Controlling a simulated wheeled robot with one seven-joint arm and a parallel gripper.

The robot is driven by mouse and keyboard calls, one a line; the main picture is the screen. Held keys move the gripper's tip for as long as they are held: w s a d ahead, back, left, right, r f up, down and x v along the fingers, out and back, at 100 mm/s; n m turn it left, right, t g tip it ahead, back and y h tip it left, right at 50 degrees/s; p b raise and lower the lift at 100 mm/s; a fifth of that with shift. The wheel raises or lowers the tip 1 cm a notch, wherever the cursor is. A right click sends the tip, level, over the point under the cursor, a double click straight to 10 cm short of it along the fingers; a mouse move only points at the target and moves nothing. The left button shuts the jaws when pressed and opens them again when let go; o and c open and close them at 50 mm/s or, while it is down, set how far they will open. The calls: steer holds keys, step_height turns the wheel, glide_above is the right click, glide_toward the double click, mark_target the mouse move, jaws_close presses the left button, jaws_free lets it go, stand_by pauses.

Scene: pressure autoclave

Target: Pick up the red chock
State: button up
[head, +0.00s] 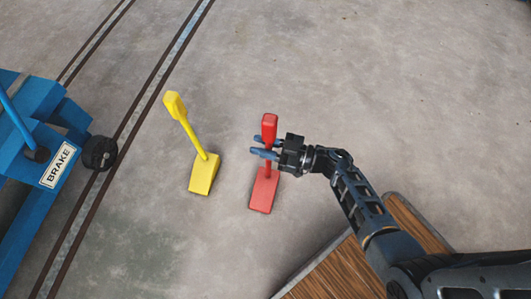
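The red chock (264,192) stands on the concrete floor near the middle of the head view. It has a wedge-shaped base and an upright handle with a thick red grip (269,125) at its top. My gripper (258,147) reaches in from the right at the handle, just below the thick grip. Its two blue fingers show apart, with a gap between their tips, so it looks open. The fingers overlap the handle in the picture and hide part of it. I cannot tell whether they touch it.
A yellow chock (204,174) with a tilted handle stands just left of the red one. A blue cart (38,195) marked BRAKE with a dark wheel (99,153) stands at the left by floor rails (140,115). A wooden-topped surface (335,272) lies at lower right. Floor beyond is clear.

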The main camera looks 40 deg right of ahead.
jaws_close()
stand_by(1.0)
